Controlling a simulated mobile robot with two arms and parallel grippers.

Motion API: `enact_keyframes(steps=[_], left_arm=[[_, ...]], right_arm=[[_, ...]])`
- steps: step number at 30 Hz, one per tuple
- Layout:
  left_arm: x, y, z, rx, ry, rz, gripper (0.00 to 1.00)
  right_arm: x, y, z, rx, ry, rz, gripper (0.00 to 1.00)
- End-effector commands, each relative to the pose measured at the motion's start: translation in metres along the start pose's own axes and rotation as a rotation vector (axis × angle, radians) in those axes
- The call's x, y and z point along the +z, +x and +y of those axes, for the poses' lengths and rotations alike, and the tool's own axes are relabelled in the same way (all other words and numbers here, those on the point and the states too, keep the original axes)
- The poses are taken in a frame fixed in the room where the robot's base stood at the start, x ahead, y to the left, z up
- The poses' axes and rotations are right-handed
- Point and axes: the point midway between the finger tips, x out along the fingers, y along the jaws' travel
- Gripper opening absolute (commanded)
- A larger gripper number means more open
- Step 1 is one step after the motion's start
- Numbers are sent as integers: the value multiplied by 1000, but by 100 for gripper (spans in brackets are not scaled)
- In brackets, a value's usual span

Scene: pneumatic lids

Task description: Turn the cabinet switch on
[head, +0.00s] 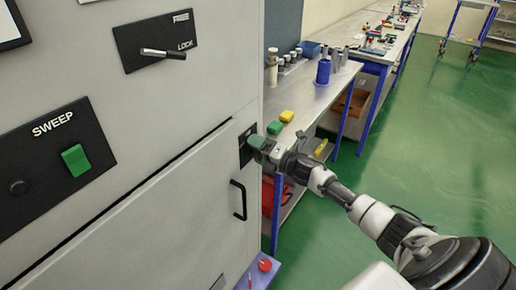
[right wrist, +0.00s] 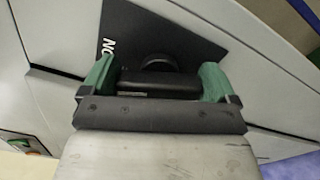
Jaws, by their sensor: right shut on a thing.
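The grey cabinet (head: 150,180) fills the left of the head view. Its small black switch panel (head: 246,152) is at the right edge of the front, partly hidden by my right gripper (head: 260,146). In the right wrist view, the panel (right wrist: 130,28) has the letters "ON" on it. A dark switch knob (right wrist: 158,62) sticks out of the panel. The green fingertips of my right gripper (right wrist: 155,80) are on either side of the dark switch handle and shut on it. The switch's exact setting is hard to tell. My left gripper is not in view.
The cabinet also has a LOCK panel with a lever (head: 163,53), a SWEEP panel with a green rocker (head: 76,160), and a black door handle (head: 238,199). A workbench (head: 311,96) with bottles and yellow and green blocks stands close behind my right gripper. Green floor is clear at right.

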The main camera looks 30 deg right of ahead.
Motion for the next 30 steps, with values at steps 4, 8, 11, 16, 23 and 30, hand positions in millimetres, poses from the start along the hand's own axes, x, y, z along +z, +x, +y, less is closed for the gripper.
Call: enact_keyframes(steps=[4, 8, 11, 16, 23, 30], left_arm=[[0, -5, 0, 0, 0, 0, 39], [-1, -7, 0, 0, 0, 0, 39], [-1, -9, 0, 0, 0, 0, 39], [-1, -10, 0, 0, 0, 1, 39], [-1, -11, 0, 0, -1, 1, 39], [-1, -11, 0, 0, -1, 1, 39]], right_arm=[[1, 0, 0, -2, 117, -1, 66], [1, 0, -1, -1, 203, -1, 66], [0, 0, -2, -1, 255, -1, 66], [0, 0, -3, -2, 316, -1, 66], [0, 0, -3, -1, 349, -1, 66], [0, 0, -3, -1, 354, -1, 66]])
